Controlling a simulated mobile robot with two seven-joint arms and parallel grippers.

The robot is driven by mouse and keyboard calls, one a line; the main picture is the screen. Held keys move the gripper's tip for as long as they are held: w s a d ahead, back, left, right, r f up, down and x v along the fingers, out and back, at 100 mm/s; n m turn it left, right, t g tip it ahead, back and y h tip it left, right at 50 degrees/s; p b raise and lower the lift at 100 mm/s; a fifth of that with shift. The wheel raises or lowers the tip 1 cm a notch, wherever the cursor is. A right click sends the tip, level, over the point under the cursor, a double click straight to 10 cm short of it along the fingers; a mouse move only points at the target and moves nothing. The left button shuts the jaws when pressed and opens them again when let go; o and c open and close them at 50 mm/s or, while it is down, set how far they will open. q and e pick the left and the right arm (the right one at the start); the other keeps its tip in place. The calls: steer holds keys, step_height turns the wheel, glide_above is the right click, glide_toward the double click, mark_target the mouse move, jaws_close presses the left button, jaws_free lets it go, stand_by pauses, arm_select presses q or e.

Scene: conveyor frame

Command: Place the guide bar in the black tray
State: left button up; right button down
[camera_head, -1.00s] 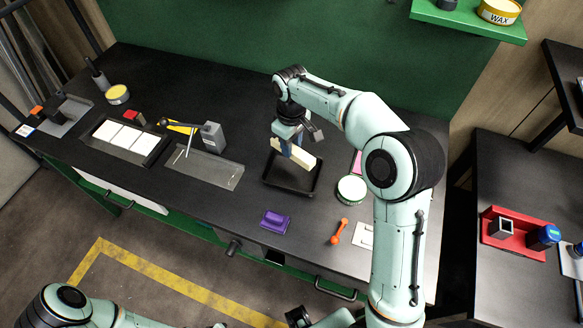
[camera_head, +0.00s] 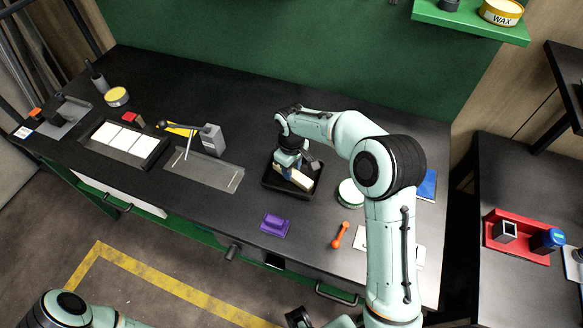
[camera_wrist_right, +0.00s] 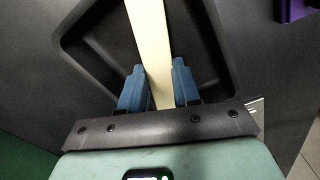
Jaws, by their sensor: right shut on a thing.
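The cream guide bar (camera_head: 298,180) is a long block held in my right gripper (camera_head: 288,170). It is low inside the black tray (camera_head: 318,184), within the walls; I cannot tell if it touches the floor. In the right wrist view, the bar (camera_wrist_right: 149,38) runs between the two blue fingers of the right gripper (camera_wrist_right: 158,78), which are shut on it. The tray (camera_wrist_right: 92,42) lies beneath and around it in that view. The far end of the bar is cut off by the picture edge. My left gripper is not seen; only left arm parts show.
A round green-rimmed tin (camera_head: 350,193) stands just right of the tray. A purple block (camera_head: 274,225) and an orange tool (camera_head: 340,235) lie nearer the front edge. A grey lever fixture (camera_head: 213,140) stands to the left. Bench behind the tray is clear.

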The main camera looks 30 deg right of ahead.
steer(key=shift+f, duration=0.1)
steer(key=c, duration=0.8)
jaws_free()
step_height(320, 180, up, 12)
steer(key=p, duration=0.1)
